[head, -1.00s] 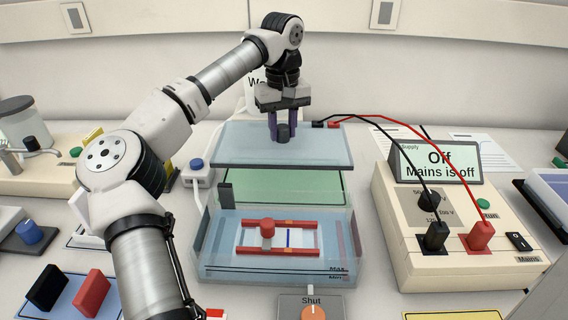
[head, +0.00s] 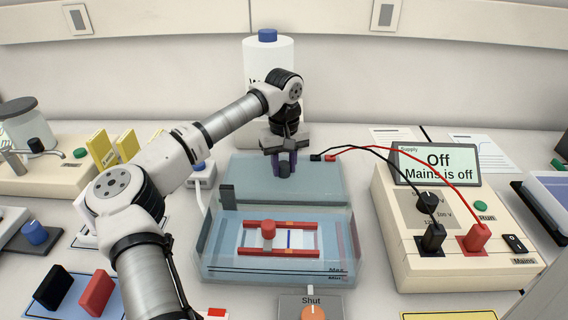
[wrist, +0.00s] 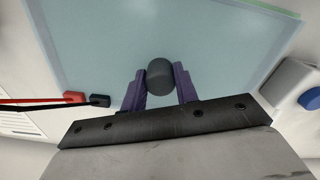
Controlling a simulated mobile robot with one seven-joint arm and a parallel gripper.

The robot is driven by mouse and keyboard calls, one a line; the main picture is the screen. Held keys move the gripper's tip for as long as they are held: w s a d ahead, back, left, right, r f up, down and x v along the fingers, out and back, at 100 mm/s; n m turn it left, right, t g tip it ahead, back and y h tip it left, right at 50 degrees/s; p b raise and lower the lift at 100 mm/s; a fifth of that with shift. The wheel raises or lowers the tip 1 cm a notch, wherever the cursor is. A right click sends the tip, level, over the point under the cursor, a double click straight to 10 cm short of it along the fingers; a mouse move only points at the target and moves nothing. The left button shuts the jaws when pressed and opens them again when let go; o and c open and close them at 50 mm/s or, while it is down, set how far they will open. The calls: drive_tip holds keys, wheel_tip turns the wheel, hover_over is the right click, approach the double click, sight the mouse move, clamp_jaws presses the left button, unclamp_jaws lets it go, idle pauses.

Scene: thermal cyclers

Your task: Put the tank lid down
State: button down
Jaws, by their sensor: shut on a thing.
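The tank lid (head: 245,185) is a flat, translucent blue-grey plate with a dark knob in its middle. It lies level behind the tank, over the area where a green mat showed; whether it touches the surface is hard to tell. My gripper (head: 285,170) is shut on the lid's dark knob. In the wrist view the purple fingers (wrist: 159,88) stand on either side of the knob, with the lid (wrist: 220,40) spread beneath. The gel tank (head: 225,262) stands open in front, with a red-edged tray (head: 255,252) and a red knob inside.
The power supply (head: 400,245) at right reads "Off, Mains is off". A white bottle (head: 262,62) stands behind. A blue-buttoned box (head: 199,172) sits left of the lid.

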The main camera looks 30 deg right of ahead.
sight(284, 163)
drive_tip(key=shift+f, duration=0.2)
drive_tip(key=c, duration=1.1)
unclamp_jaws()
drive_tip(key=shift+r, duration=0.1)
wheel_tip(284, 163, up, 12)
drive_tip(key=shift+r+b, duration=0.15)
drive_tip(key=shift+b, duration=0.55)
